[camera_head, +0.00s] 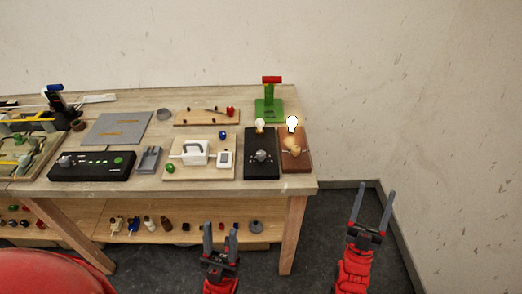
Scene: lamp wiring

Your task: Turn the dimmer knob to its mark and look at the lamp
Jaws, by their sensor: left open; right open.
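A grey knob (261,156) sits on a black panel (262,172) at the right part of the bench; its mark is too small to make out. A small pale bulb (260,126) stands at the panel's back end. Right beside it, a brown wooden board (297,163) carries a brightly glowing bulb (292,124) above a tan round part. My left gripper (220,230) is open and empty in front of the bench, below the black panel in the picture. My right gripper (374,192) is open and empty, right of the bench, over the floor. Neither touches the knob.
A wooden board with a white handled box (194,152) lies left of the panel. A green stand with a red top (270,105) is behind. A black box (92,166) and grey mat (117,128) lie further left. A lower shelf (190,232) holds small parts. A red chair-like shape (45,275) fills the lower left.

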